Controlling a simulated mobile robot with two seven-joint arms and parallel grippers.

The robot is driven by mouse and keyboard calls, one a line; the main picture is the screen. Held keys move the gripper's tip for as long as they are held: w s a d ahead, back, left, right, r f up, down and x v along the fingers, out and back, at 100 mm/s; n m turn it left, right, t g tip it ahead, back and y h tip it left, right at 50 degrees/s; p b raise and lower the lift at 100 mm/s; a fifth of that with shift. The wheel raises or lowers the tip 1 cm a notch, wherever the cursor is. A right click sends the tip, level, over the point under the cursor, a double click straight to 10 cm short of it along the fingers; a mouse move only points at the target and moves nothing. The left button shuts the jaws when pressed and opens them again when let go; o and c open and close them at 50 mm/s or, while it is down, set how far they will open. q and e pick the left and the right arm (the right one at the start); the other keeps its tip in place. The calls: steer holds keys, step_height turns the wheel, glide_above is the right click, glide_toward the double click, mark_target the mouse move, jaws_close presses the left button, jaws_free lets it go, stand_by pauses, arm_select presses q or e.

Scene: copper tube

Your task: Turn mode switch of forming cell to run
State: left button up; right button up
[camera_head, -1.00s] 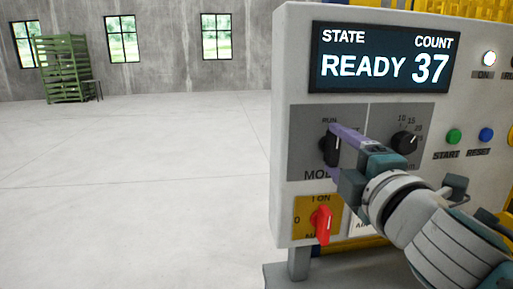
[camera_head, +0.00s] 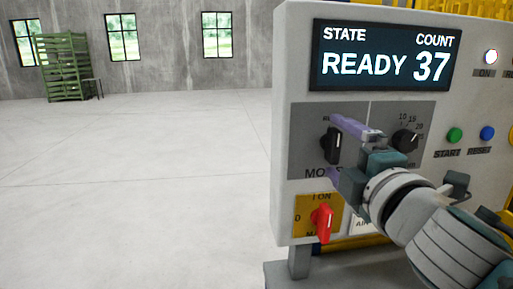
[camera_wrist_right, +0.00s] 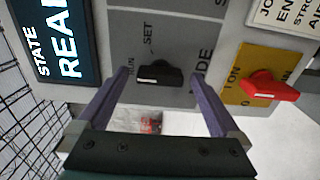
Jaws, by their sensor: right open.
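The mode switch (camera_head: 332,145) is a black knob on a grey plate of the forming cell's panel. It stands about upright in the head view. In the wrist view the mode switch (camera_wrist_right: 160,74) has one end with a pale mark close to the RUN label; SET is printed off to one side. My right gripper (camera_head: 338,150) is open at the knob, one purple finger above and one below. In the wrist view my right gripper (camera_wrist_right: 159,84) has the knob between its fingertips, with gaps on both sides. How deep the fingers reach is unclear. My left gripper is out of view.
The display (camera_head: 385,57) reads READY, count 37. A second black knob (camera_head: 405,140) is right of the gripper. A red main switch (camera_head: 322,221) on a yellow plate is below. A green button (camera_head: 454,135) and blue button (camera_head: 487,133) are further right.

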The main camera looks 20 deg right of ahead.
steer(key=b+v, duration=0.2)
steer(key=v, duration=0.8)
steer(key=shift+d, duration=0.1)
steer(key=s+f+m+g, duration=0.7)
steer(key=f+m+g, duration=0.1)
steer(key=f+m, duration=0.2)
steer(key=s+a+f+m+g+y, duration=0.3)
steer(key=s+a+f+g+y, duration=0.25)
steer(key=s+a, duration=0.35)
step_height(320, 180, up, 29)
steer(key=d+p, duration=0.1)
steer(key=p, duration=2.8)
steer(key=shift+s+d+r+h, duration=0.2)
steer(key=shift+s+d+h, duration=0.15)
steer(key=shift+h, duration=0.1)
